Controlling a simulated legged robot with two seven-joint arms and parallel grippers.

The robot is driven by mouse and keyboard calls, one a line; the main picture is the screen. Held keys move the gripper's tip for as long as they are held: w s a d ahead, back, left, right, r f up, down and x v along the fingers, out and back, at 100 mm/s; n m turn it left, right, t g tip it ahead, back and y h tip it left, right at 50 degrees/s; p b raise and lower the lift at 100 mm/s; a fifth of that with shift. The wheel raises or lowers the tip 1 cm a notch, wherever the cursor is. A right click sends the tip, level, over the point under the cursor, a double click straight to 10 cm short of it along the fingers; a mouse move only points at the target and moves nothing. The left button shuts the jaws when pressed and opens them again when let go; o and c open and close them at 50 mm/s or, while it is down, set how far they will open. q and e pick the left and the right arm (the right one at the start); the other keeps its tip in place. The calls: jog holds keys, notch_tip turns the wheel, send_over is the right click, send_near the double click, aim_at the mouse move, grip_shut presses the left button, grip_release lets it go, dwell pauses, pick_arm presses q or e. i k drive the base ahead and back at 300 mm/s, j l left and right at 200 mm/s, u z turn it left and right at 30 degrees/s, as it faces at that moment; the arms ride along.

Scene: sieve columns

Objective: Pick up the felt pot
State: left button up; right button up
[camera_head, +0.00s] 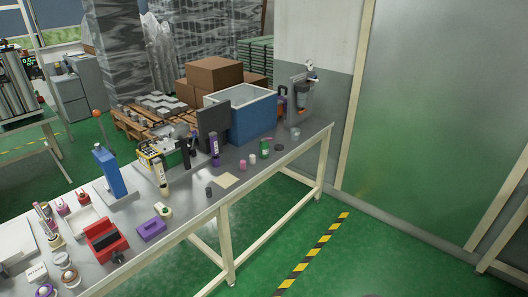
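I cannot tell for certain which item is the felt pot. Several small pots stand on the workbench (290,148): a dark grey one (209,191) near the front edge, a pink one (243,165), a whitish one (252,159) and a green can (265,146) farther right. Neither of my grippers is in view.
A blue bin (252,121) and a dark upright panel (213,129) stand along the back. The bench's right end is fairly clear.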

aim_at(264, 144)
jog(key=i+u, duration=0.1)
jog(key=u, duration=0.4)
jog(key=i+l+u, duration=0.4)
jog(key=l, duration=0.3)
jog(key=i+l+u, duration=0.2)
jog(key=i+l, duration=0.15)
jog(key=i+l+u, duration=0.2)
jog(key=l, duration=0.25)
jog(key=i+l, duration=0.2)
jog(key=l, duration=0.15)
jog(key=i+l, duration=0.45)
jog(key=l, duration=0.25)
jog(key=i+l, duration=0.25)
jog(key=l, duration=0.15)
